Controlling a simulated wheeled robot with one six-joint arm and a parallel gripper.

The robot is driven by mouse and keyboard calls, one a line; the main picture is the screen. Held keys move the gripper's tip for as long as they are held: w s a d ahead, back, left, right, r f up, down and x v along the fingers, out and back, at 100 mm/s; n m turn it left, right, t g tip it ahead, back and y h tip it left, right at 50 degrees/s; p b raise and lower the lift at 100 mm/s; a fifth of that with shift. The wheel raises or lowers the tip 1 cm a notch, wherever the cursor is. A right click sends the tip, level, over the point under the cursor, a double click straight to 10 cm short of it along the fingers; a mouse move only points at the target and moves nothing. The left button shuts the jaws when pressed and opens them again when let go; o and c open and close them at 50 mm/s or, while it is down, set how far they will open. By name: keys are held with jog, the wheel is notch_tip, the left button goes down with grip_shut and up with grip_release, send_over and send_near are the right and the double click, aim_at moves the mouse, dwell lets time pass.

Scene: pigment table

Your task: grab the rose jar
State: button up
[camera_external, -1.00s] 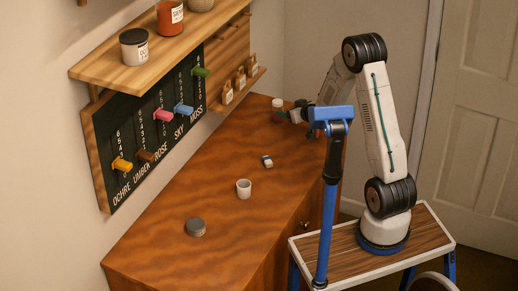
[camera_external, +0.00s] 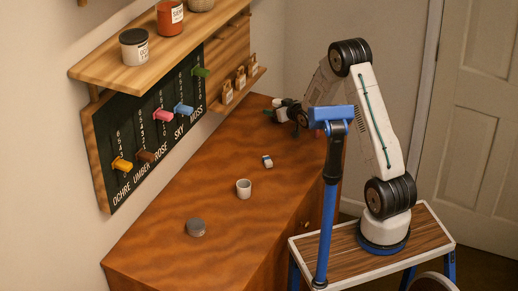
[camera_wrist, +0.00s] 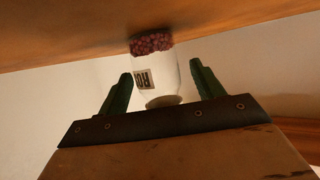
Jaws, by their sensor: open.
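The rose jar (camera_wrist: 152,43) is a clear jar with dark pink-red contents and a white label showing "RO". In the wrist view it appears upside down, with the tabletop above it. My gripper (camera_wrist: 160,74) is open, with one green finger on each side of the jar. A gap shows at the right finger; the left finger looks very close to the jar, and I cannot tell if it touches. In the external view my gripper (camera_external: 283,110) is low over the far end of the table, and the jar is mostly hidden by it.
On the brown table (camera_external: 170,245) stand a grey round lid or tin (camera_external: 195,228), a white cup (camera_external: 243,189) and a small white-and-blue item (camera_external: 267,161). A board with coloured sliders (camera_external: 150,130) and a shelf (camera_external: 120,75) with jars are on the wall at left.

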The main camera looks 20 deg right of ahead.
jog(key=c, duration=1.1)
